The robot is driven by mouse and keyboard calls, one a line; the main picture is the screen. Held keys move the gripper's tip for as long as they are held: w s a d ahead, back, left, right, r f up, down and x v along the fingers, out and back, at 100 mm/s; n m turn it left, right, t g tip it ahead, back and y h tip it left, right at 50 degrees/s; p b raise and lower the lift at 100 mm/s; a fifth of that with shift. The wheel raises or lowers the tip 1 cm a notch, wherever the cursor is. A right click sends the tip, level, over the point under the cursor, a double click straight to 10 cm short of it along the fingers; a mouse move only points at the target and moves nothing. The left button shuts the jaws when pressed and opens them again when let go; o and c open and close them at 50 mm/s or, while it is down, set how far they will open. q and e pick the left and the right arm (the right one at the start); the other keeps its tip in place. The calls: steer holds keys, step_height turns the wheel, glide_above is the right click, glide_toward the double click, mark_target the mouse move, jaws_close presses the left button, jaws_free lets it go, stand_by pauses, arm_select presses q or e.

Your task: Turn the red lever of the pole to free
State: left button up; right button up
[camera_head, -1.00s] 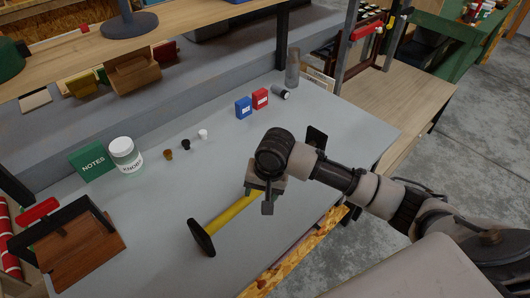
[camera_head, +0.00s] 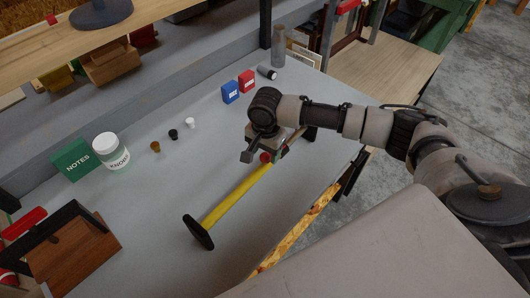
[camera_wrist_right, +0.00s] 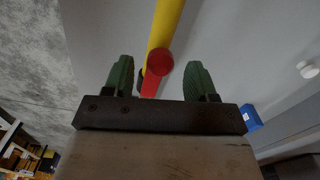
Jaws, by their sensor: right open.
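The yellow pole (camera_head: 237,197) rises from a black base (camera_head: 198,232) on the grey bench top. Its red lever (camera_head: 265,157) shows at its upper end, partly hidden by my right gripper (camera_head: 267,154). In the right wrist view, the yellow pole (camera_wrist_right: 166,25) runs up the picture from a round red end, and the red lever (camera_wrist_right: 151,86) points down from there. It lies between the two green fingers of my right gripper (camera_wrist_right: 160,70), which is open. A gap shows on each side of the lever, smaller at the left finger. My left gripper is out of view.
A blue box (camera_head: 230,92), a red box (camera_head: 247,81) and a dark cylinder (camera_head: 267,72) stand behind my right gripper. A green NOTES box (camera_head: 74,160), a white jar (camera_head: 110,151) and small knobs (camera_head: 173,134) are farther left. A wooden holder (camera_head: 75,255) stands at front left.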

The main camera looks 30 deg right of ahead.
steer(key=shift+f, duration=0.9)
steer(key=shift+c, duration=0.5)
jaws_close()
